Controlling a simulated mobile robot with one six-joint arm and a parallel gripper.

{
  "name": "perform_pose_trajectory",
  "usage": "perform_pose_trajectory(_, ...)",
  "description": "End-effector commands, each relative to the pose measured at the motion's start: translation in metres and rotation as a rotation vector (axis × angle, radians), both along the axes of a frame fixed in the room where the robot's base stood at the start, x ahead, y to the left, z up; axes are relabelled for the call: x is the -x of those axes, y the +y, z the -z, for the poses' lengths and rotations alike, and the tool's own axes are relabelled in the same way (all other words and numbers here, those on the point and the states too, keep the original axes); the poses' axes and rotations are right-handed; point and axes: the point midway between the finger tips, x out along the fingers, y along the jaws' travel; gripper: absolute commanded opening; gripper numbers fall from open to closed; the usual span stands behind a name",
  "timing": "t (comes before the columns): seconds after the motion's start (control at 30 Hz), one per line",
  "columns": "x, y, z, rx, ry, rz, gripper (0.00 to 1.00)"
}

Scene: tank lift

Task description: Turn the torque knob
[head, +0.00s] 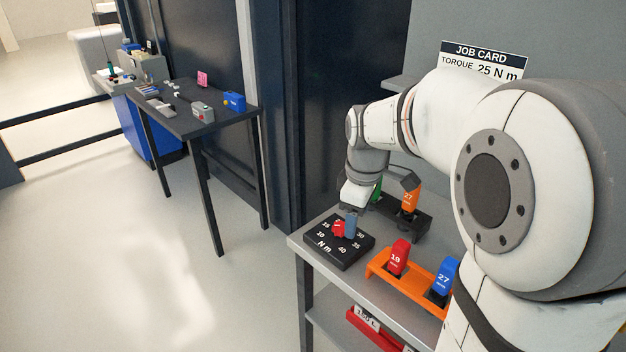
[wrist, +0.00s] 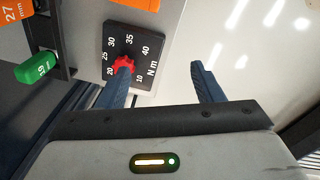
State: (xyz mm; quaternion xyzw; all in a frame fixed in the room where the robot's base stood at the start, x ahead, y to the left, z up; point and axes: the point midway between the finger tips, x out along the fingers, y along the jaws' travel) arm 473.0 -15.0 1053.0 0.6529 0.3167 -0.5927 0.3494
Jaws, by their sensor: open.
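The red torque knob (head: 338,229) sits on a black dial plate (head: 340,254) marked with numbers and "N m", at the left end of the grey bench. In the wrist view the knob (wrist: 123,63) is at the left finger's tip, which covers part of it. My gripper (wrist: 160,66) is open, with the knob at its left finger and not centred between the fingers. Whether that finger touches the knob or is above it I cannot tell. The knob's pointer setting is not clear. The job card (head: 485,61) reads "TORQUE 25 N m".
Behind the dial is a black holder with an orange 27 socket (head: 409,197) and a green 19 socket (wrist: 38,70). An orange rack (head: 405,285) with red (head: 399,258) and blue (head: 446,276) sockets stands at the front right. Open floor lies left.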

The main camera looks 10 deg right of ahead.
Motion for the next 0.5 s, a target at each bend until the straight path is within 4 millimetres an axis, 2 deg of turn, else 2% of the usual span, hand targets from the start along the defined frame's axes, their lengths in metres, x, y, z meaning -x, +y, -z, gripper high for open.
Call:
perform_pose_trajectory(0.03,-0.023,0.0,0.01,0.009,0.023,-0.111,0.6)
perform_pose_trajectory(0.2,-0.079,0.001,0.035,0.028,0.067,-0.448,0.6)
perform_pose_trajectory(0.33,-0.104,0.001,0.049,0.032,0.086,-0.611,0.6)
perform_pose_trajectory(0.5,-0.115,0.001,0.061,0.033,0.096,-0.696,0.6)
